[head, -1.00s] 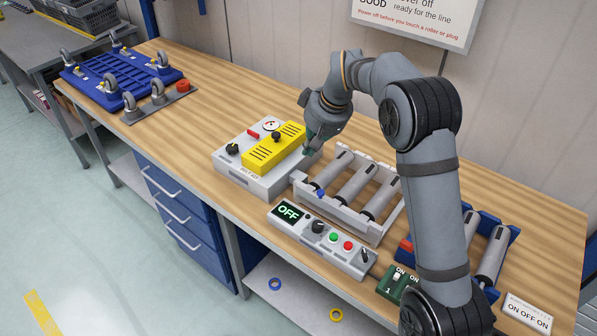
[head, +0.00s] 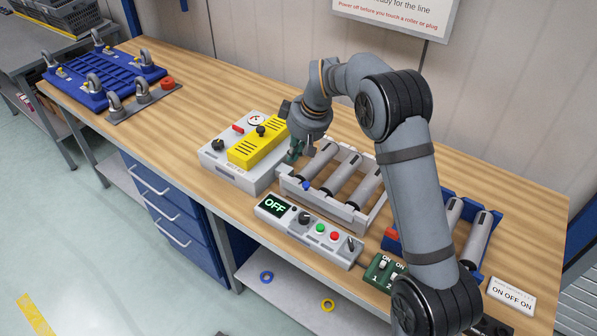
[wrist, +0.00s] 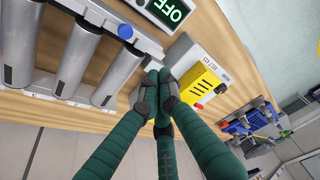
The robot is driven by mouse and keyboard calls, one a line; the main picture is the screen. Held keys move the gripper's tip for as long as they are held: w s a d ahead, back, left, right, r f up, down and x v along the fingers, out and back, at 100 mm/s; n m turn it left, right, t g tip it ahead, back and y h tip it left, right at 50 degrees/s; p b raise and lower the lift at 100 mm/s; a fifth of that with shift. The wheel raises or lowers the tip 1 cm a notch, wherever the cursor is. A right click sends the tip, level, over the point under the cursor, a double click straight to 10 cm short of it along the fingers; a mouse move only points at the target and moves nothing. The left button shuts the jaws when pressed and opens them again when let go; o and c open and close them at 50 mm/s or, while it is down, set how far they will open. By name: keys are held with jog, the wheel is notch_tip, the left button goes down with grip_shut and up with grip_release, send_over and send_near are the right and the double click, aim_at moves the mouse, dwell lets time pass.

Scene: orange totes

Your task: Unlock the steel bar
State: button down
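The roller frame (head: 350,216) holds several grey rollers, with a pale steel bar (head: 296,190) along its left side and a blue knob (head: 305,186) at that corner. The knob also shows in the wrist view (wrist: 125,31). My gripper (head: 292,158) is beside the frame's far left corner, close to the right end of the grey box with the yellow cover (head: 256,141). In the wrist view its green fingers (wrist: 158,92) come together at the tips, with nothing visible between them. Whether they touch the frame or box is unclear.
A control box (head: 308,231) reading OFF stands in front of the frame. A green switch box (head: 384,272) and a blue roller holder (head: 470,235) are at the right.

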jog(key=p, duration=0.2)
send_over(294, 183)
jog(key=w+a, duration=0.1)
notch_tip(294, 183, down, 5)
jog(key=shift+w+a+f, duration=0.1)
jog(key=shift+w, duration=0.05)
jog(key=shift+d+f, duration=0.2)
jog(key=shift+f, duration=0.1)
jog(key=shift+s+d+f+p, duration=0.25)
jog(key=shift+s+d+p, duration=0.4)
jog(key=shift+s+d, duration=0.45)
jog(key=shift+s+f, duration=0.1)
jog(key=shift+s, duration=0.1)
jog(key=shift+f, duration=0.15)
